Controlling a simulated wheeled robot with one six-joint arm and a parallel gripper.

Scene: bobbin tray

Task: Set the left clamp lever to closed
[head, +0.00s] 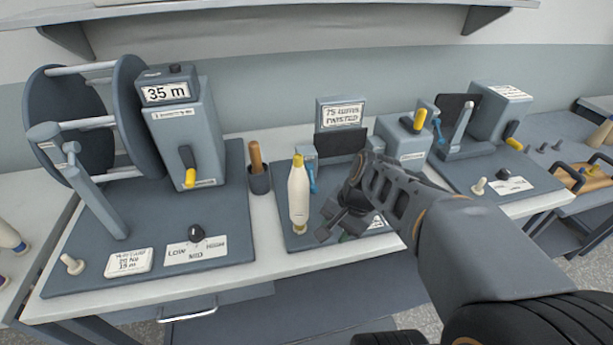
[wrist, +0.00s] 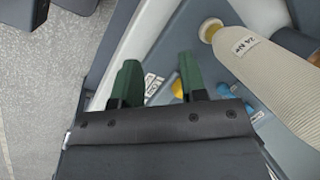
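A blue lever (head: 312,180) stands on a grey bracket on the left of the middle station, just behind a cream cone. Another blue lever (head: 437,130) is on a bracket further right. I take the first as the left clamp lever; its label is not readable. In the wrist view a blue part (wrist: 227,90) shows right of my fingers, partly hidden by my gripper. My gripper (head: 337,222) is low over the middle station's base, right of the cone. Its green fingers (wrist: 160,80) are apart with nothing held between them.
The cream cone (head: 299,195) stands upright close to my gripper; a cone (wrist: 262,65) also fills the wrist view's right. A left machine with a yellow-handled lever (head: 188,170) and a reel (head: 75,110) stands left. A wooden-handled tool (head: 256,158) sits in a cup between them.

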